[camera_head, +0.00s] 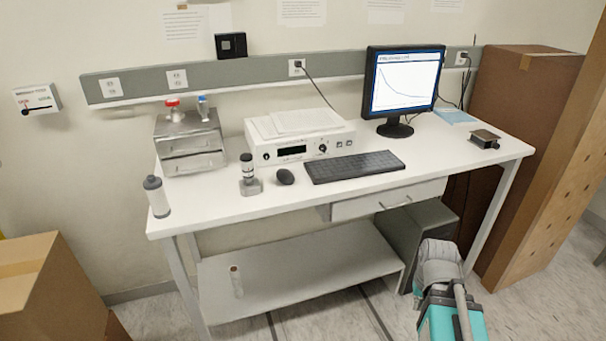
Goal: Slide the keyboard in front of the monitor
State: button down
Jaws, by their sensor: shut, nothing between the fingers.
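The black keyboard (354,167) lies on the white table (225,200), left of the monitor and just in front of a white instrument. Its right end reaches to just left of the monitor's base. The monitor (404,83) stands upright at the back of the table on a dark stand, its screen showing a falling curve. Part of my arm, grey and teal, shows at the lower right, in front of the table and below its top. The fingers of my gripper do not show.
A black mouse (285,176) lies just left of the keyboard. A white instrument (300,137) stands behind it. A small dark device (484,138) sits near the table's right end. The tabletop in front of the monitor is clear. A tall brown box (520,110) stands right of the table.

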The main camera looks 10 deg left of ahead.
aim_at(340, 169)
jog(key=u, duration=0.1)
jog(key=i, duration=0.95)
jog(key=z, duration=0.05)
